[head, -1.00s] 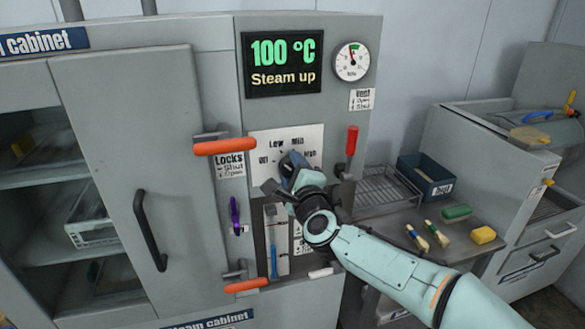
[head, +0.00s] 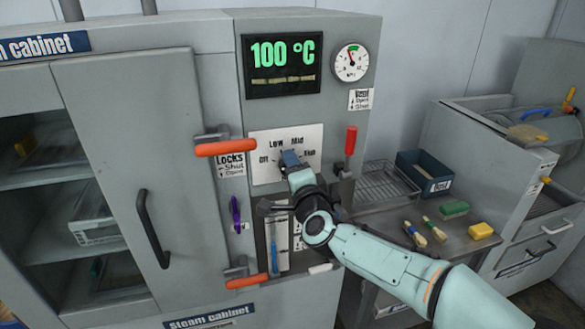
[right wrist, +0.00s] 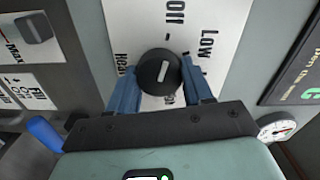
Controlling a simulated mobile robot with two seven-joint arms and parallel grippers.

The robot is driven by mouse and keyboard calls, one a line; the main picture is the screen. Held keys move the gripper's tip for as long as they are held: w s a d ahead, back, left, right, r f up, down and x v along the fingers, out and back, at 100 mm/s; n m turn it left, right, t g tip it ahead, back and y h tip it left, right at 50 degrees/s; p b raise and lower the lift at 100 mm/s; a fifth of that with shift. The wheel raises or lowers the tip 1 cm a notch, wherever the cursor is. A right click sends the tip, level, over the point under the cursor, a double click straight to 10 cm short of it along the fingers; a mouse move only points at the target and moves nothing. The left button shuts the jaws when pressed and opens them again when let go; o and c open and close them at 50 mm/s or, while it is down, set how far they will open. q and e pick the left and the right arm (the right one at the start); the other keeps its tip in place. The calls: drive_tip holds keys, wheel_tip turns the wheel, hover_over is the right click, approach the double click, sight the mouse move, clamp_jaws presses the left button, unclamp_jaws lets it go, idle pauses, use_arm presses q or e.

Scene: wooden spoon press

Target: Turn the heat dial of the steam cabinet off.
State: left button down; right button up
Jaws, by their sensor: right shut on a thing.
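The heat dial is a round black knob (right wrist: 158,72) with a white mark, in the right wrist view. My right gripper (right wrist: 160,82) has its blue fingers on both sides of it, shut on it. The white mark lines up roughly with the "Off" label at the top of that view. In the head view my right gripper (head: 291,160) is at the white dial plate (head: 312,140) and hides the dial. The steam cabinet's display (head: 283,64) reads 100 °C; its lower line is unreadable. My left gripper is not in view.
Orange lock handles (head: 226,148) stand out left of the dial plate, and a red-handled lever (head: 351,140) stands to its right. A pressure gauge (head: 351,63) is above. A bench with a wire rack (head: 380,188), a dark blue bin (head: 424,174) and brushes lies right.

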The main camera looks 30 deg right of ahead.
idle(0.3)
drive_tip(key=o, duration=1)
drive_tip(key=shift+o, duration=0.2)
drive_tip(key=b+v, duration=0.1)
drive_tip(key=v, duration=1.2)
drive_tip(key=shift+s+a, duration=0.15)
drive_tip(key=shift+s, duration=0.05)
